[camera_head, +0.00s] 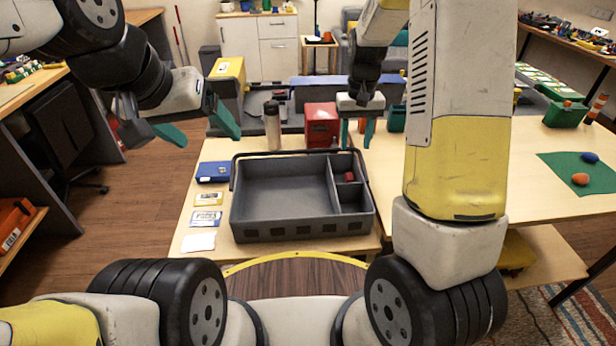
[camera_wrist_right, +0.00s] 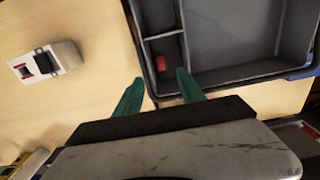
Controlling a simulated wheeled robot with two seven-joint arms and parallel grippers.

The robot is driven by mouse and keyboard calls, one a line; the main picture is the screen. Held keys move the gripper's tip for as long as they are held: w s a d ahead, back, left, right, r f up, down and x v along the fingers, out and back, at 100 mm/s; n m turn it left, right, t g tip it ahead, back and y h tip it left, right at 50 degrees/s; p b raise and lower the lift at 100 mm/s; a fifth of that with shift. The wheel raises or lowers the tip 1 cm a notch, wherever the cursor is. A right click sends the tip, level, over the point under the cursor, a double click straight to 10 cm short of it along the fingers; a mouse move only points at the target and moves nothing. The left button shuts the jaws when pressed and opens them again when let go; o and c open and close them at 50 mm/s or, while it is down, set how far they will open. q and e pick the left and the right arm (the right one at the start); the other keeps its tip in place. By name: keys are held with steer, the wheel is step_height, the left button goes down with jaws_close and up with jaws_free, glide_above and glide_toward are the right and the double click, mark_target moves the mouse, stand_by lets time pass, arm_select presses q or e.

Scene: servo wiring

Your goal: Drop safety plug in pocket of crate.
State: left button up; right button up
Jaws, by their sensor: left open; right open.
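The grey crate (camera_head: 250,235) sits on the wooden table, with one large compartment at the left and two small pockets at the right. A small red piece, which looks like the safety plug (camera_head: 349,177), lies in the far right pocket; it also shows in the right wrist view (camera_wrist_right: 163,63). My right gripper (camera_head: 357,132) is open and empty, with its green fingers just beyond the crate's far edge. In the right wrist view its fingertips (camera_wrist_right: 158,80) are near the pocket with the red piece. My left gripper (camera_head: 198,128) is open and empty, up at the left, away from the crate.
A red box (camera_head: 321,126) and a flask (camera_head: 272,126) stand behind the crate. A blue case (camera_head: 213,172) and several cards (camera_head: 206,218) lie left of it. A white device (camera_wrist_right: 48,62) lies on the table beside the crate in the right wrist view.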

step_height(320, 180, up, 5)
steer(key=shift+r, duration=0.1)
stand_by(0.4)
steer(key=s+r+t, duration=0.2)
steer(key=s+r, duration=0.2)
steer(key=s, duration=0.3)
steer(key=s+a+r+t+y, duration=0.1)
steer(key=s+r, duration=0.3)
steer(key=s, duration=0.4)
steer(key=s+a+r+t+y, duration=0.1)
steer(key=s+r+t, duration=0.2)
steer(key=s+r, duration=0.2)
steer(key=s, duration=0.3)
steer(key=shift+a, duration=0.15)
steer(key=shift+s, duration=0.1)
